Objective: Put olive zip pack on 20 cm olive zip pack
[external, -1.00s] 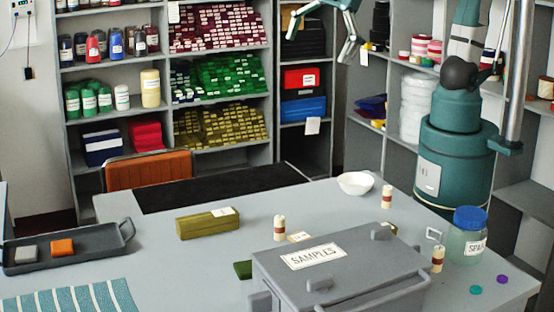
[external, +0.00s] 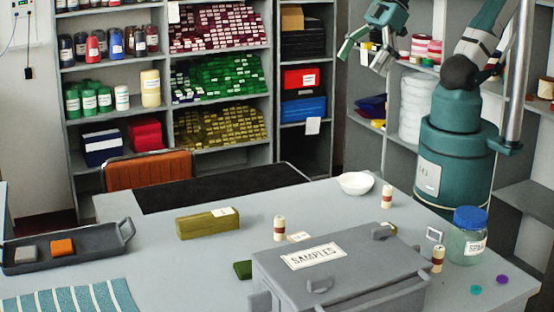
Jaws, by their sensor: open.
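A long olive zip pack (external: 203,226) with a white label at its right end lies on the grey counter, left of the middle. A small olive-tan piece with a pale label (external: 299,237) shows behind the samples box, which hides most of it. I cannot tell for sure which of these is the second olive zip pack. My gripper (external: 362,59) is open and empty, high above the back right of the counter, well away from the packs.
A grey samples box (external: 345,278) fills the front middle. Around it are cream-and-brown spools (external: 279,228), a white bowl (external: 356,183), a blue-lidded jar (external: 468,236) and a dark green piece (external: 243,269). A grey tray (external: 82,254) stands left. Counter around the long pack is clear.

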